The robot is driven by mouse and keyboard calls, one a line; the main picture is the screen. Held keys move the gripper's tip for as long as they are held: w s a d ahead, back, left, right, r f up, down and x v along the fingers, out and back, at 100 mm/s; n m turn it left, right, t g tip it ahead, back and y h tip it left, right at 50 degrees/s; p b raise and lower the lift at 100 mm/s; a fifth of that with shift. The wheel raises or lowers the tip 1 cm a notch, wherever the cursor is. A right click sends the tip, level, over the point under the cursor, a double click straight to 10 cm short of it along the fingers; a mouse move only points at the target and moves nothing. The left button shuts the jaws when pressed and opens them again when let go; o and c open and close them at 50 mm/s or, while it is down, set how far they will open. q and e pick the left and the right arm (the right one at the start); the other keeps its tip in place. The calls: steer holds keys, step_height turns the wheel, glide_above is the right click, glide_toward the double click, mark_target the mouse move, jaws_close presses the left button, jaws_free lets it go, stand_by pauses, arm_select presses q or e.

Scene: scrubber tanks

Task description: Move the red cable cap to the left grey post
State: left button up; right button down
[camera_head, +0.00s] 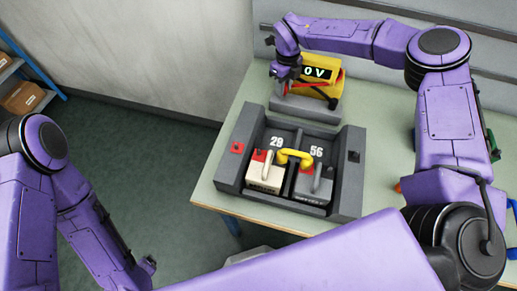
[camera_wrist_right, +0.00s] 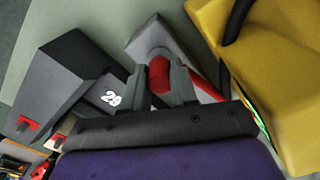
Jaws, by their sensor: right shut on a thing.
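My right gripper (camera_head: 286,73) is shut on the red cable cap (camera_wrist_right: 160,75), which shows between its two fingers in the right wrist view. A red cable runs from the cap toward the yellow meter box (camera_head: 325,78), whose display ends in "0V". The gripper is above a grey stand (camera_head: 300,106) at the meter's left. The left grey post (camera_head: 236,165) is the left block of the dark battery tray, with a red square on it. It also shows in the right wrist view (camera_wrist_right: 65,75), left of the gripper. Of my left gripper (camera_head: 147,264) only a dark bit shows at lower left.
Between the tray's blocks sit a cream battery (camera_head: 266,177) and a grey battery (camera_head: 313,185), joined by a yellow link (camera_head: 295,156). The right block (camera_head: 350,170) has a dark square. The table is clear left of the tray. A wall stands behind.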

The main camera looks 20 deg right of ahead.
steer(key=shift+f, duration=0.1)
steer(key=shift+f+b, duration=0.8)
steer(key=shift+f, duration=0.15)
steer(key=shift+c, duration=1.6)
jaws_free()
step_height(320, 180, up, 9)
steer(key=p, duration=0.6)
steer(key=shift+f, duration=0.2)
